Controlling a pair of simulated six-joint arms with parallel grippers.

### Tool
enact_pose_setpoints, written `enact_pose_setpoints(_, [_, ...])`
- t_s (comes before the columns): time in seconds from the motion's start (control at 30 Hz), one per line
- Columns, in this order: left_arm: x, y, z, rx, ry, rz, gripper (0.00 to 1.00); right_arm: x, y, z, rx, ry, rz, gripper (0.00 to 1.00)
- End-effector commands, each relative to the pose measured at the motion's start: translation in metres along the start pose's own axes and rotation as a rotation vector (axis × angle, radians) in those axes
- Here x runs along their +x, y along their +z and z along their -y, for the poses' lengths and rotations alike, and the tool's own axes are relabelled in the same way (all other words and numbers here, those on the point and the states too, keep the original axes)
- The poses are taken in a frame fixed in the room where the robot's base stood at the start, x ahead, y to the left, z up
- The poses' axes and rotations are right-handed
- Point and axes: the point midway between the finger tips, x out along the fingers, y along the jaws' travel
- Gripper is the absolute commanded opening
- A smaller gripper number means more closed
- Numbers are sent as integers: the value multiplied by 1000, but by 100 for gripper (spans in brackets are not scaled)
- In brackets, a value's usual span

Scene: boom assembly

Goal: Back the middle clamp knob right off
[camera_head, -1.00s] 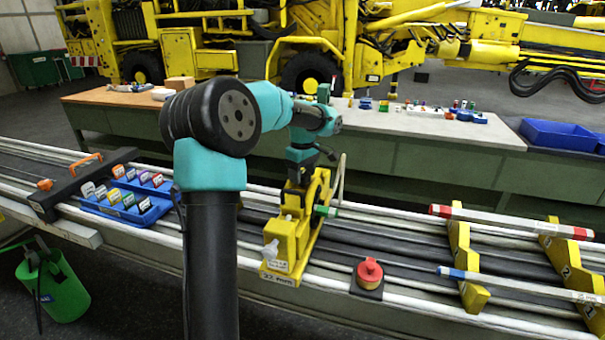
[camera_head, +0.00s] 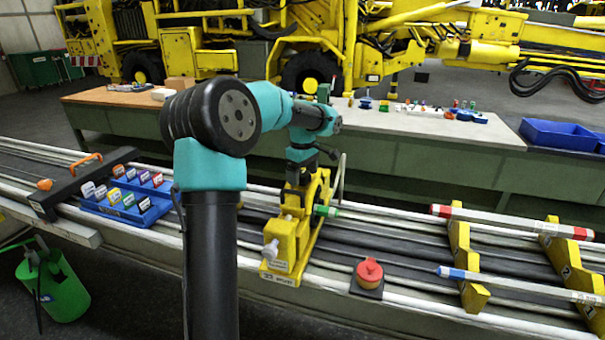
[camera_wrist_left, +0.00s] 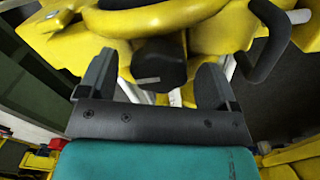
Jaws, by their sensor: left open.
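A dark knob (camera_wrist_left: 160,64) with a small pale mark on its face sits on a yellow clamp part (camera_wrist_left: 150,18) in the left wrist view. My left gripper (camera_wrist_left: 156,72) is open, with one finger on each side of the knob. Gaps show between the knob and both fingers. In the head view my left gripper (camera_head: 303,168) points down at the top of the yellow clamp frame (camera_head: 292,235) on the rails. The knob is hard to make out there. My right gripper is not in view.
A black hooked bar (camera_wrist_left: 268,45) stands close to the right finger. A red button (camera_head: 369,271) on a dark base lies right of the clamp. A blue tray (camera_head: 128,208) of cards lies left. Yellow supports (camera_head: 461,250) carry rods at right.

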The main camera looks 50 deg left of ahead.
Motion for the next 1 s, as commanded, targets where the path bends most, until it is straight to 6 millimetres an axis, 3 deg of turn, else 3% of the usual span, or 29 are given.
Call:
enact_pose_setpoints(0.2, [-3, 0, 0, 1, 1, 0, 84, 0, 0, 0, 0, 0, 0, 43])
enact_pose_setpoints(0.37, [-17, 0, -1, 1, 3, -1, 84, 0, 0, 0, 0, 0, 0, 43])
enact_pose_setpoints(1.0, [-135, 0, -1, 0, 4, -1, 84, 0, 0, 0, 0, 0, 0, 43])
